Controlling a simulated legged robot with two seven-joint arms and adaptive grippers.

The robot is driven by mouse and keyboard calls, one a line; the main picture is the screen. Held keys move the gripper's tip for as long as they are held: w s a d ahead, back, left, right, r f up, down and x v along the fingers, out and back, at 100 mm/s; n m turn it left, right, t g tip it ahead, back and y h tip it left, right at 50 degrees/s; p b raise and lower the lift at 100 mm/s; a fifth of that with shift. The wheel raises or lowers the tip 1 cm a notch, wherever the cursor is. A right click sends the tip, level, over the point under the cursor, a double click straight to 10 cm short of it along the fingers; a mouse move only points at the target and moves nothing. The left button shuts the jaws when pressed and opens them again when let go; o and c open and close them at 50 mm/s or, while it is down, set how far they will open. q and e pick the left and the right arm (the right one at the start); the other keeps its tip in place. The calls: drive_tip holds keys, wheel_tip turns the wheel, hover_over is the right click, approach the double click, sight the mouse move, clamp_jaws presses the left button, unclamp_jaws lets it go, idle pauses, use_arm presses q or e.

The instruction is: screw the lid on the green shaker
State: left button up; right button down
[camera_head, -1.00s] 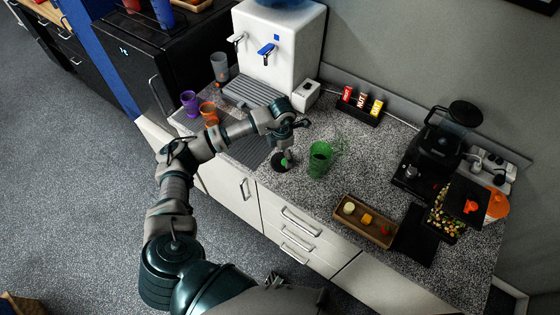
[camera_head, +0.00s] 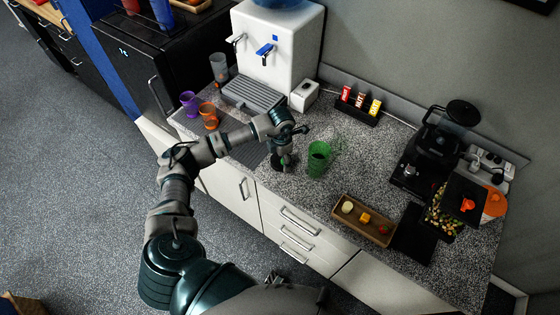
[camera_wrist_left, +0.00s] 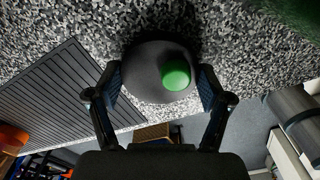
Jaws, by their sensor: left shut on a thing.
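The green shaker (camera_head: 318,160) stands upright and open on the speckled counter, just right of my left gripper. Its edge shows at the top right of the left wrist view (camera_wrist_left: 300,12). The lid, a dark disc with a green cap, shows in the left wrist view (camera_wrist_left: 140,72) between the two fingers. My left gripper (camera_head: 284,158) points down and is shut on the lid (camera_head: 277,162), close to the counter; I cannot tell whether the lid still touches it. In the left wrist view the fingertips (camera_wrist_left: 160,82) sit at either side of the disc. My right gripper is not in view.
Purple (camera_head: 189,103) and orange (camera_head: 209,115) cups stand left of my arm, near the water dispenser (camera_head: 280,35). A wooden tray with small foods (camera_head: 345,227) lies right of the shaker. A black coffee machine (camera_head: 428,150) stands farther right. Bare counter lies behind the shaker.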

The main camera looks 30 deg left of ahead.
sight(279, 160)
use_arm(q)
drive_tip(key=shift+d, duration=0.15)
drive_tip(key=shift+r, duration=0.5)
drive_tip(key=shift+s+a+r, duration=0.15)
drive_tip(key=shift+a+r, duration=0.05)
drive_tip(key=shift+r, duration=0.45)
drive_tip(key=shift+s+a+r, duration=0.15)
drive_tip(key=shift+r, duration=0.45)
drive_tip(key=s+r+b, duration=0.1)
drive_tip(key=s+b, duration=0.1)
drive_tip(key=s, duration=1.3)
drive_tip(key=shift+s+r, duration=0.2)
drive_tip(key=shift+r, duration=0.05)
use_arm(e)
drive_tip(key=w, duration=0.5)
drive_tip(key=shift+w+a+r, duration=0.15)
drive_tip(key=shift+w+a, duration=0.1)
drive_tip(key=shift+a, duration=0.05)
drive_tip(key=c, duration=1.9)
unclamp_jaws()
